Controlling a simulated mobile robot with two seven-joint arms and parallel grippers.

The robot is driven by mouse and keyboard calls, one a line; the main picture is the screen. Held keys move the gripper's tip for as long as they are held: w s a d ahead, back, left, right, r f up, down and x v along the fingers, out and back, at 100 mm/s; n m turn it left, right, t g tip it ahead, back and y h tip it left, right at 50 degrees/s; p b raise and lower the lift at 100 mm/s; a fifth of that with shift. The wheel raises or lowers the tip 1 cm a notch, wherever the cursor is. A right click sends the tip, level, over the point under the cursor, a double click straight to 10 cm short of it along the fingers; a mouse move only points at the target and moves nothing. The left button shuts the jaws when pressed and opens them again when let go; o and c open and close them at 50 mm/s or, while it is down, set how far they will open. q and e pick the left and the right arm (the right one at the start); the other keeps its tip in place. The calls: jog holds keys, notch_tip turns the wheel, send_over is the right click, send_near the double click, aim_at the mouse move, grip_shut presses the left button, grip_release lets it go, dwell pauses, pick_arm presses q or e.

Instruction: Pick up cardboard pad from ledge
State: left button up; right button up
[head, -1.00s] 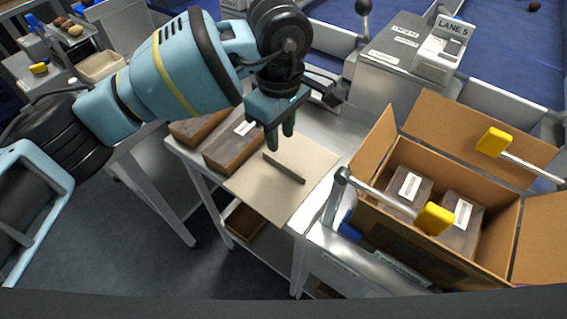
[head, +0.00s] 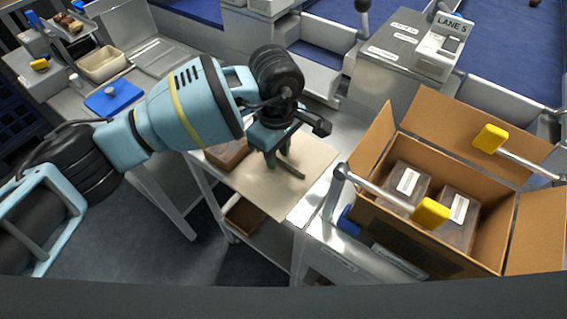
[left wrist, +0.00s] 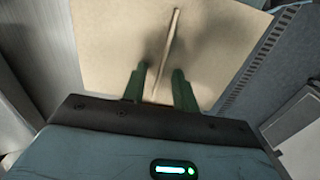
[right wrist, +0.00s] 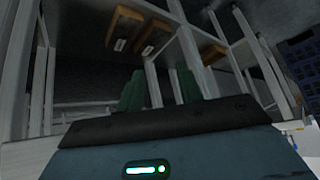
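The cardboard pad (head: 268,196) is a flat tan square with a thin raised strip (head: 293,171) across its middle. It lies on the steel ledge beside the carton. My left gripper (head: 278,158) is over the pad with its green fingers pointing down. In the left wrist view the fingers (left wrist: 159,70) are open, one on each side of the near end of the strip (left wrist: 168,48). Whether they touch the pad (left wrist: 105,45) I cannot tell. My right gripper (right wrist: 160,77) is open and empty in the right wrist view; it is outside the head view.
An open carton (head: 378,235) holding clear-lidded packs stands right of the pad, with yellow-tipped bars around it. A brown box (head: 228,154) sits left of the pad, partly behind my left arm. A LANE 5 unit (head: 440,52) stands behind. The right wrist view shows metal frames and brown boxes (right wrist: 155,35).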

pick_arm(q)
grip_shut()
